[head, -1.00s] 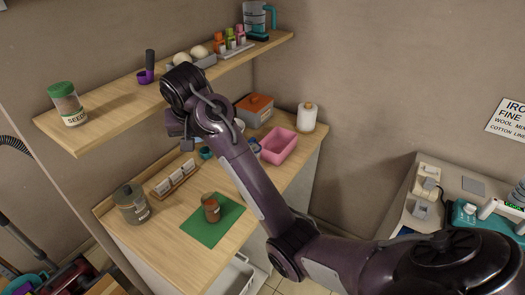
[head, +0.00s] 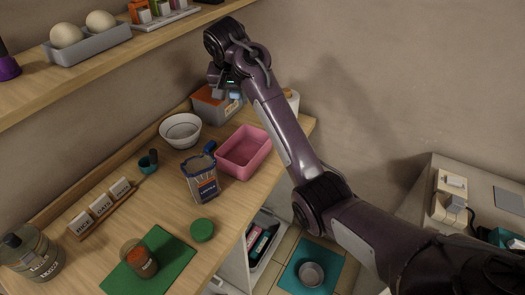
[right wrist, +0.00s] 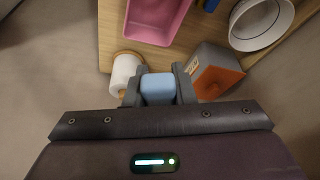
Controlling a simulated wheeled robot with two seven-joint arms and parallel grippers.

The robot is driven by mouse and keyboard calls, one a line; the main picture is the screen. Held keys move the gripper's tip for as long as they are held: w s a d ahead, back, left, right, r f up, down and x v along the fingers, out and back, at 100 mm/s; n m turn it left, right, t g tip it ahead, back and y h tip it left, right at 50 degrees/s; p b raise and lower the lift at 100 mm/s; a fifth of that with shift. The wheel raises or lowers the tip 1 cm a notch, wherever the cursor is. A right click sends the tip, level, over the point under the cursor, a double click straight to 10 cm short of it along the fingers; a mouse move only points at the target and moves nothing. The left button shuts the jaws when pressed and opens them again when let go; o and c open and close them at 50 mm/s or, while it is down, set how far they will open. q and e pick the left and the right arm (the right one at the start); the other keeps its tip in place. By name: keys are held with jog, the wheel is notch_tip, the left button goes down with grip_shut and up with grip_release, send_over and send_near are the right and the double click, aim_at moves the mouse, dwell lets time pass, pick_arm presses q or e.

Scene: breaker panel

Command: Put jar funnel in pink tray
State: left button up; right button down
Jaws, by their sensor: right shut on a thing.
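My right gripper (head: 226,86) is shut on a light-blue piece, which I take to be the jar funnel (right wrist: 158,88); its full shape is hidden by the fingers. In the right wrist view the gripper (right wrist: 158,84) has a dark finger on each side of it. In the head view the gripper is high, in front of the orange-lidded box and up-left of the pink tray. The pink tray (head: 244,152) lies on the wooden counter and looks empty. It also shows at the top of the right wrist view (right wrist: 156,18). My left gripper is not in view.
The orange-lidded grey box (head: 213,108) and a paper roll (right wrist: 124,74) stand near the tray. A white bowl (head: 180,131), a printed container (head: 201,180) and a green lid (head: 202,230) stand on the counter. A shelf (head: 150,45) runs above.

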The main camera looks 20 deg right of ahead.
jog(key=f+p, duration=0.2)
jog(key=f, duration=0.7)
jog(key=f+p, duration=0.2)
jog(key=f, duration=0.8)
jog(key=shift+s+f+p, duration=0.2)
jog(key=shift+f+p, duration=0.05)
jog(key=shift+p, duration=0.05)
jog(key=shift+a+f, duration=0.1)
jog(key=shift+f, duration=0.05)
jog(key=shift+f+b, duration=0.3)
jog(key=shift+f, duration=0.2)
jog(key=c, duration=1.2)
grip_release()
